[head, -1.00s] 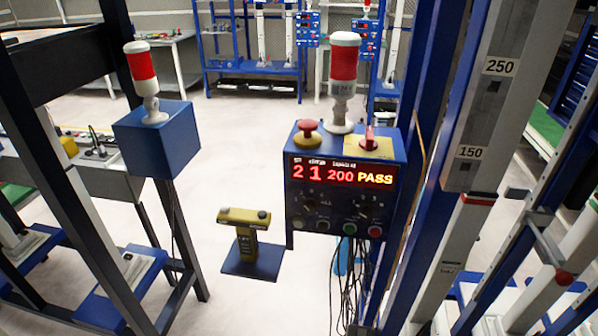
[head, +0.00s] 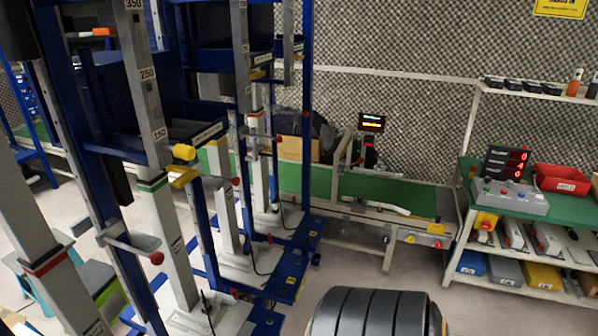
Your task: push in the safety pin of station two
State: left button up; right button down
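Several blue lift frames (head: 307,60) with grey height columns stand at the left. Grey bars with red ball ends stick out near the columns: one low at the left (head: 157,258), another farther back (head: 236,181). Yellow knobs (head: 184,152) sit beside the nearest column. I cannot tell which frame is station two or which part is its safety pin. Neither gripper shows; whether they are open or shut is hidden.
A green-topped conveyor (head: 350,186) runs behind the frames. A workbench (head: 575,209) with a control box (head: 510,196), red bin (head: 562,178) and coloured bins below stands right. Blue base plates (head: 300,262) edge the lane.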

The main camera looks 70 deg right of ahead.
aim_at(235, 181)
jog(key=z, duration=1.8)
